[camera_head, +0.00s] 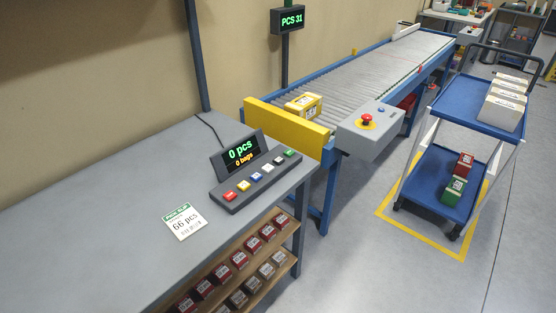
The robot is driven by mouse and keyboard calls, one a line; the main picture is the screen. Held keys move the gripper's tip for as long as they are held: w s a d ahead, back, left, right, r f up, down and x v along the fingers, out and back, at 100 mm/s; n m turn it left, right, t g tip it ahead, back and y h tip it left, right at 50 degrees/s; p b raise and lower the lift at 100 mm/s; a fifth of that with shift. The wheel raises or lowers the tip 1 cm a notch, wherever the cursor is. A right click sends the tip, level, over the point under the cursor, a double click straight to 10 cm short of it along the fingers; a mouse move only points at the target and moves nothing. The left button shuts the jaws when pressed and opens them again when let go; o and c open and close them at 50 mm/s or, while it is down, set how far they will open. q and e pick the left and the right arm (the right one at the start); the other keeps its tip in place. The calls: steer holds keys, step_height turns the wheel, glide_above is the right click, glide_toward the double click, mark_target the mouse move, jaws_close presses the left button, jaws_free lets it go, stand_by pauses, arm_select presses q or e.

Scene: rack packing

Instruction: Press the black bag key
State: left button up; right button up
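A dark key panel (262,183) lies on the grey bench near its right end, with a row of coloured keys. The red key (229,196) is at the near left end and the green key (289,153) at the far right end. The black key (278,160) appears to sit just before the green one; it is small and hard to tell from the dark panel. Neither of my grippers is in view.
A card reading "66 pcs" (184,221) lies left of the panel. A shelf under the bench holds several small boxes. A roller conveyor (375,68) with a yellow box (304,104) and a red stop button (366,120) stands beyond. A blue cart (470,101) is at right.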

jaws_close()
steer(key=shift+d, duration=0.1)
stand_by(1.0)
